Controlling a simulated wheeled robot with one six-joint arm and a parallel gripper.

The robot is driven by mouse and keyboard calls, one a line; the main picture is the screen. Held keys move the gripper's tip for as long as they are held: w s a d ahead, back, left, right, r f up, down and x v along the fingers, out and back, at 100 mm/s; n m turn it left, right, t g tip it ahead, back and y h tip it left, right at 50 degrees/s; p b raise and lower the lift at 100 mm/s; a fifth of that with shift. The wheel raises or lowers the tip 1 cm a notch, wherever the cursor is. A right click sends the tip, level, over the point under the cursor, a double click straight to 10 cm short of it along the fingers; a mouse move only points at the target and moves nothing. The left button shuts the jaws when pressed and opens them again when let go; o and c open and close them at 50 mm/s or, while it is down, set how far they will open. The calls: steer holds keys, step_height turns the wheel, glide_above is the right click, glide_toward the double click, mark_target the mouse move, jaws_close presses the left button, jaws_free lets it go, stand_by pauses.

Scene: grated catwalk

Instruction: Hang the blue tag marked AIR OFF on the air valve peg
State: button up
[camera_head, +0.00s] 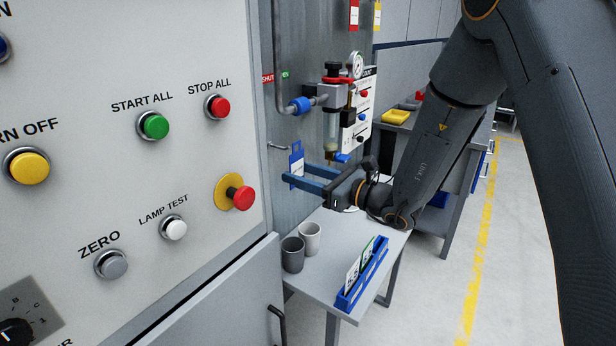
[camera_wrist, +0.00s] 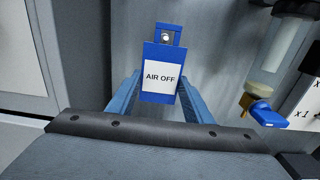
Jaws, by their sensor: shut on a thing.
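The blue tag (camera_head: 296,156) is held upright in front of the grey panel in the head view. In the wrist view the tag (camera_wrist: 161,55) shows its white AIR OFF label and a hole near its top. My gripper (camera_head: 293,179) is shut on the tag's lower part, one blue finger on each side. A short metal peg (camera_head: 277,147) sticks out of the panel just left of the tag's top. A bright round spot shows at the tag's hole in the wrist view; I cannot tell whether the peg is through it.
The air valve assembly (camera_head: 332,96) with its gauge is right of the tag. A table (camera_head: 320,276) below carries two cups (camera_head: 293,254) and a blue rack (camera_head: 362,275) with tags. A button panel (camera_head: 150,180) stands at the left.

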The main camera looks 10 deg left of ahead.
steer(key=shift+b+x, duration=0.35)
steer(key=shift+x, duration=1.75)
steer(key=shift+w+a+f+b, duration=0.25)
steer(key=shift+a+f+b, duration=0.3)
steer(key=shift+a+f, duration=0.05)
steer(key=o, duration=1)
